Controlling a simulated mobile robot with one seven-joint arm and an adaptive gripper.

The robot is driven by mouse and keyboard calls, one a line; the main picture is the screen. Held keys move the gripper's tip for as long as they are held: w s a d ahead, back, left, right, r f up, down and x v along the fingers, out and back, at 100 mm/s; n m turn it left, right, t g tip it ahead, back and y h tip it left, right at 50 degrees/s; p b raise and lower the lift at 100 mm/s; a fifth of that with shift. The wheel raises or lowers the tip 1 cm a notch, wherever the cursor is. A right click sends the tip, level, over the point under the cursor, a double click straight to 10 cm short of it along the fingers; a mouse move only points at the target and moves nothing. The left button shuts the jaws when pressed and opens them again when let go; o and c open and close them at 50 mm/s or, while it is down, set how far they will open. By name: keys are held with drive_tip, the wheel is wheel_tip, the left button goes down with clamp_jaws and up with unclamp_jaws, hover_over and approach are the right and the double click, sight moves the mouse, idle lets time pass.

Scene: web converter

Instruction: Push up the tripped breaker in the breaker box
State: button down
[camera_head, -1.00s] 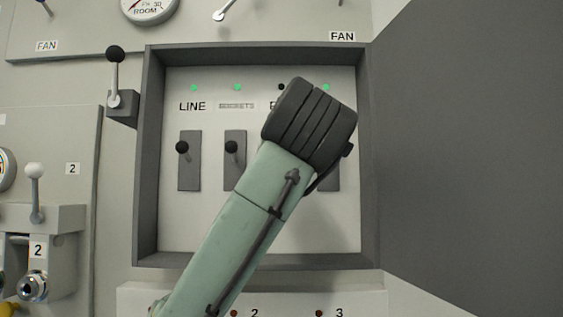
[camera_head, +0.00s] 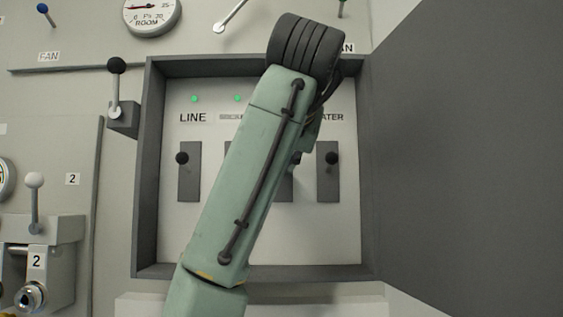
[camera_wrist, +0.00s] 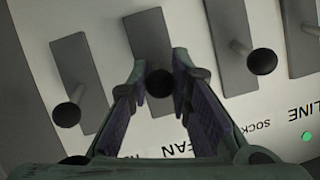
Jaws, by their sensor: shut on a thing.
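The breaker box (camera_head: 148,160) is open and faces me in the head view. It has a row of black-knobbed breakers: the LINE breaker (camera_head: 182,158) is at the left and the one marked "...ATER" (camera_head: 331,158) at the right. My arm covers most of the two middle breakers. In the wrist view, which is upside down, my gripper (camera_wrist: 159,70) has its fingers closed around the knob of the FAN breaker (camera_wrist: 158,84). The sockets breaker (camera_wrist: 262,62) is right of it, the heater breaker (camera_wrist: 67,114) left. My gripper is hidden behind my arm in the head view.
Green lights show above LINE (camera_head: 194,99) and the sockets breaker (camera_head: 237,99); my arm hides the other lights. A dark grey panel (camera_head: 465,160) borders the box on the right. A black-knobbed lever (camera_head: 115,85) stands outside the box at left.

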drive_tip(key=c, duration=1.4)
unclamp_jaws()
drive_tip(key=shift+c, duration=0.2)
drive_tip(key=shift+f, duration=0.1)
